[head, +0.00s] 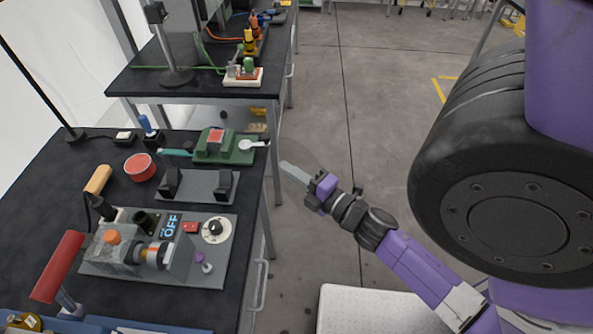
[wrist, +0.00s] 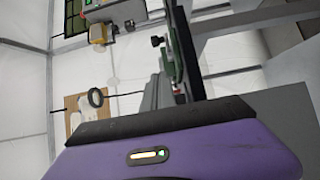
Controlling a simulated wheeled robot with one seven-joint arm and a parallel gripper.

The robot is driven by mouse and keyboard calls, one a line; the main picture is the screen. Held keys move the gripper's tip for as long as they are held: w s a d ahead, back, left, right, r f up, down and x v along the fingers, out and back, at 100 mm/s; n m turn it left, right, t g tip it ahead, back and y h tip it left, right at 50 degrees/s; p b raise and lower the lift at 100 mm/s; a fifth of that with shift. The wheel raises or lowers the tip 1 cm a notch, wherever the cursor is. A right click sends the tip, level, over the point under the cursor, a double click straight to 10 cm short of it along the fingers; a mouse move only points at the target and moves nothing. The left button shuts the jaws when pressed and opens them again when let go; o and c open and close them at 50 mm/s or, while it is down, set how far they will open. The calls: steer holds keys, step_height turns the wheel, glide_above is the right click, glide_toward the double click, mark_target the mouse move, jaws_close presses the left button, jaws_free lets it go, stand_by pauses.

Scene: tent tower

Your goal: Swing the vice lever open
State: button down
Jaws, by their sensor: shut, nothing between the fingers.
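A green vice-like fixture (head: 224,146) with a red block on top stands near the right edge of the dark bench. A teal handle (head: 175,152) reaches out to its left, and a pale round-ended arm with a dark tip (head: 252,144) reaches out to its right, towards the bench edge. I cannot tell which of these is the vice lever. My gripper (head: 284,166) is shut and empty, beyond the bench edge, to the right of and a little below the fixture, apart from it. In the wrist view, a green part (wrist: 175,62) shows close to a dark edge.
A grey bracket stand (head: 199,188) and a red bowl (head: 140,167) sit nearby. A second bench stands behind. The floor (head: 340,110) right of the benches is clear.

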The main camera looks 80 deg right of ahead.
steer(key=w+d+p, duration=0.3)
steer(key=w+d, duration=0.2)
steer(key=d, duration=0.1)
steer(key=shift+w+d, duration=0.25)
steer(key=shift+d, duration=0.15)
steer(key=shift+d+y, duration=0.1)
steer(key=shift+y, duration=0.2)
